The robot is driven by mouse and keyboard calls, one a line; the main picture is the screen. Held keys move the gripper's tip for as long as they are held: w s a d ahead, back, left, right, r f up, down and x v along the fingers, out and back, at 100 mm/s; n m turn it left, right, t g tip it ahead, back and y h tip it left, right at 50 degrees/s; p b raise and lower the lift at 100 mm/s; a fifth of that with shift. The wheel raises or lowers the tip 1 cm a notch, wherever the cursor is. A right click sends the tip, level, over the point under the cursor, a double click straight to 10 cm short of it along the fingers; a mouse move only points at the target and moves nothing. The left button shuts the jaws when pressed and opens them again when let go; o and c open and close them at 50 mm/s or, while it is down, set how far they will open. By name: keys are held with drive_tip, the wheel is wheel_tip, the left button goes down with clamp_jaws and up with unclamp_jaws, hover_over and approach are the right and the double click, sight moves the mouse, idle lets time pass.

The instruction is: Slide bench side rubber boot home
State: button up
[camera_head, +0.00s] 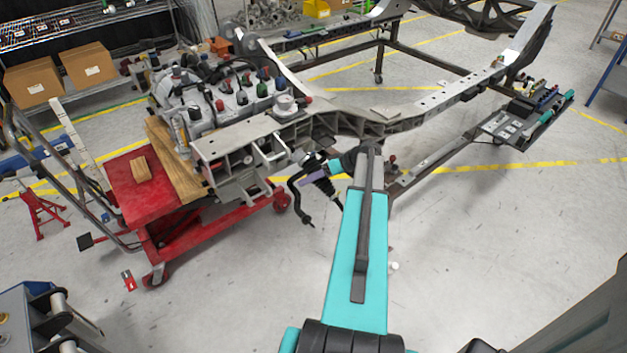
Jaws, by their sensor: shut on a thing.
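The chassis frame (405,110), a grey metal rail structure, stands across the middle. My teal arm reaches up from the bottom, and its dark wrist hides part of the frame's near corner. My gripper (322,168) is small in view beside the steering and suspension parts under that corner. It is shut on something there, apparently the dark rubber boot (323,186). The boot's edges blend with the dark parts around it. A purple piece (308,178) shows next to the gripper. A black bent rod (296,195) hangs to the left. How the boot sits on its seat cannot be told.
A red lift cart (150,205) with wooden blocks stands left, below the engine (215,95). A tool tray (515,130) is at the right end of the frame. Cardboard boxes (88,66) sit at the back left. The floor at lower right is mostly clear.

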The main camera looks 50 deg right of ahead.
drive_tip(key=o, duration=1.5)
drive_tip(key=shift+w+r, duration=0.15)
drive_tip(key=shift+r, duration=0.05)
drive_tip(key=shift+f, duration=0.1)
drive_tip(key=b+v, duration=0.2)
drive_tip(key=v, duration=1.2)
drive_tip(key=shift+f, duration=0.1)
